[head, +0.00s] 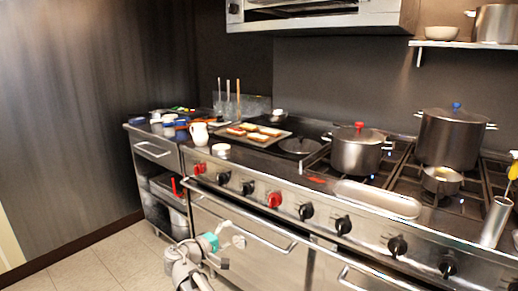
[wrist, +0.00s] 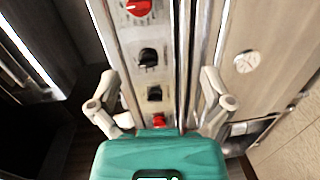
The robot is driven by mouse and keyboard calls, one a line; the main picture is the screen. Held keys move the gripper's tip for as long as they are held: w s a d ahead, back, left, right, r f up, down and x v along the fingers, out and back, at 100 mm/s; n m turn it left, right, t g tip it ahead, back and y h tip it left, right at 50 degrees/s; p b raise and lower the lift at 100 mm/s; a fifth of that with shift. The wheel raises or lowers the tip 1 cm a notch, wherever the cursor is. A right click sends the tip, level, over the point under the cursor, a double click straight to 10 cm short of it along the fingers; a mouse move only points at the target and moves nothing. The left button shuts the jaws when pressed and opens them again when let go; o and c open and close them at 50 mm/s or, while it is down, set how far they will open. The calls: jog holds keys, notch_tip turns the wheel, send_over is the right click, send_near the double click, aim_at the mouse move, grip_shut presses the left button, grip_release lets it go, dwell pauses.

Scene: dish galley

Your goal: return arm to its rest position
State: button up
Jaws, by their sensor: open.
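My gripper (head: 231,240) is low in the head view, in front of the stove's front face and below the row of knobs. The teal part of my wrist shows beside it. In the wrist view my gripper (wrist: 161,108) has its two fingers spread wide apart with nothing between them. Behind the fingers lies the stove's control panel (wrist: 177,75), with black and red knobs. How near the fingers are to the stove front is hard to tell.
The steel stove carries a pot with a red knob (head: 357,150), a larger pot with a blue knob (head: 451,137) and a long tray (head: 377,198). An oven door handle (head: 240,215) sticks out near my gripper. Open tiled floor (head: 95,268) lies to the left.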

jog(key=s+d+f+m+g+y, duration=0.25)
jog(key=d+f, duration=0.25)
jog(key=d, duration=0.3)
jog(key=s+d+f+m+g+y, duration=0.1)
jog(key=s+d+f+m+g, duration=0.2)
jog(key=d, duration=0.4)
jog(key=s+d+f+m+g+y, duration=0.1)
jog(key=s+d+f+g+y, duration=0.15)
jog(key=d+f+g, duration=0.45)
jog(key=s+d+f+m+y, duration=0.25)
jog(key=s+d+y, duration=0.25)
jog(key=s, duration=0.4)
notch_tip(320, 180, up, 29)
jog(key=p, duration=2.8)
jog(key=shift+w, duration=0.25)
